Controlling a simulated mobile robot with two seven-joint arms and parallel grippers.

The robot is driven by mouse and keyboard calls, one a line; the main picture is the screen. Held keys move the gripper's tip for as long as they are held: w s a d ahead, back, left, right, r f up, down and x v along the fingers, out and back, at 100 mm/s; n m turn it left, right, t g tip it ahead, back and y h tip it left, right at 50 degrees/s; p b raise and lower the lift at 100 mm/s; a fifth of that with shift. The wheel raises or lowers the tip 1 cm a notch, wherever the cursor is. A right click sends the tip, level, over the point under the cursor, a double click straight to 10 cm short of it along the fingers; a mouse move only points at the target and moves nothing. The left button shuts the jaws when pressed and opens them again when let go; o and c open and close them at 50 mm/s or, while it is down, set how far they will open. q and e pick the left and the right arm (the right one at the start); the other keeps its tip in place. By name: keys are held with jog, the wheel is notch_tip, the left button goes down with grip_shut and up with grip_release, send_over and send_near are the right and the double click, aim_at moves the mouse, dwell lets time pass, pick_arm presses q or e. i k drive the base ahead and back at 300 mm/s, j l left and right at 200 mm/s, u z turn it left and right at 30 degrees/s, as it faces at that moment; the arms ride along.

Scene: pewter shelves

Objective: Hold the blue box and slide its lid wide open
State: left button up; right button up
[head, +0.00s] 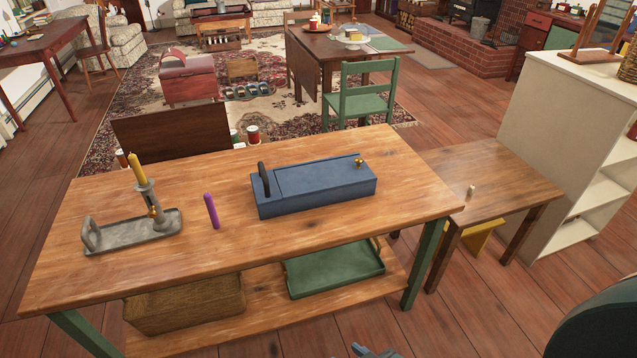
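The blue box (315,190) is long and low and sits on the wooden workbench top (330,237), right of its middle. A dark upright loop handle (265,180) stands at its left end. A seam crosses the top just right of this handle. The flat blue lid (322,175) covers the top to the right of the seam, with a brass knob (359,163) near its right end. No opening shows. A small grey-blue tip, seemingly of my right gripper (365,351), shows at the bottom edge, well apart from the box. My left gripper is not in view.
Farther left, a grey tray (115,236) holds a candlestick with a yellow candle (138,169). Below are a green tray (335,271) and a wicker basket (185,306). A lower table (490,178) adjoins on the right.

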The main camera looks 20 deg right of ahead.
aim_at(292, 180)
jog(key=i+l, duration=0.95)
jog(key=i, duration=0.1)
